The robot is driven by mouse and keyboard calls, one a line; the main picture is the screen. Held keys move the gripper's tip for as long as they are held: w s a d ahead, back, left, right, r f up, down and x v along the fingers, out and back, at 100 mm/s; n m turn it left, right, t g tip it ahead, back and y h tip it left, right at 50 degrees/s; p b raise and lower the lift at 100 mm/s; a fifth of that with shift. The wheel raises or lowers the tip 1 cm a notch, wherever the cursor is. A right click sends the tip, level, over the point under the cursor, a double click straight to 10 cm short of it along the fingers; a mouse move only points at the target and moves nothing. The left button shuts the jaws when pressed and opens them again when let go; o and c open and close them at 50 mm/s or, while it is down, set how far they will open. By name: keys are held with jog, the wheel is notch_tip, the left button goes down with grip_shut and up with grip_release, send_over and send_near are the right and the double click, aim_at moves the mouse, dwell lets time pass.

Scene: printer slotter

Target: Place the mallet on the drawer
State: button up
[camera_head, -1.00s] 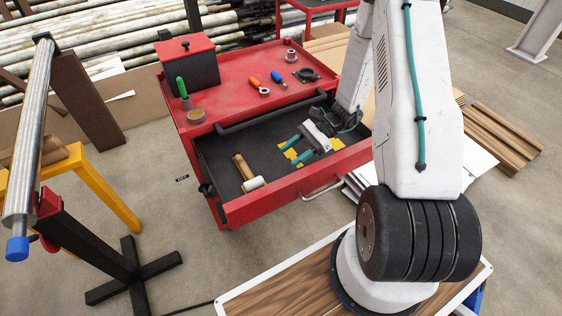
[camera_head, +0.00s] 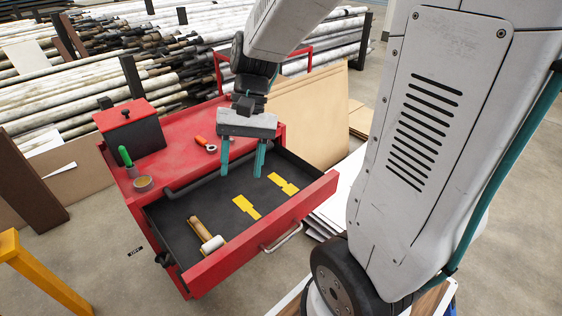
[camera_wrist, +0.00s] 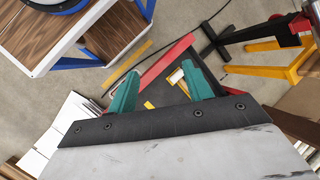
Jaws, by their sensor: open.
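The mallet (camera_head: 206,235), with a wooden handle and a white head, lies in the front left part of the open drawer (camera_head: 180,212) of the red tool cart. The drawer has a dark floor with yellow shapes on it. My gripper (camera_head: 241,172) is open and empty above the back middle of the drawer, its teal fingers pointing down. It is apart from the mallet, to its upper right. In the wrist view the drawer shows between and beyond the fingers (camera_wrist: 160,92), and a small part of the mallet (camera_wrist: 176,76) seems to show there.
On the cart top stand a red and black box (camera_head: 131,128), a green-handled tool (camera_head: 125,156), a roll of tape (camera_head: 143,184) and an orange-handled tool (camera_head: 203,143). A yellow trestle (camera_head: 40,275) stands at the left. Boards (camera_head: 305,110) lean behind the cart.

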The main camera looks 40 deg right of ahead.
jog(key=s+r+n+t+h, duration=0.4)
jog(key=s+r+n, duration=0.1)
jog(key=s, duration=0.6)
jog(key=shift+s+r+h, duration=0.25)
jog(key=shift+r+h, duration=0.05)
jog(key=shift+r, duration=0.6)
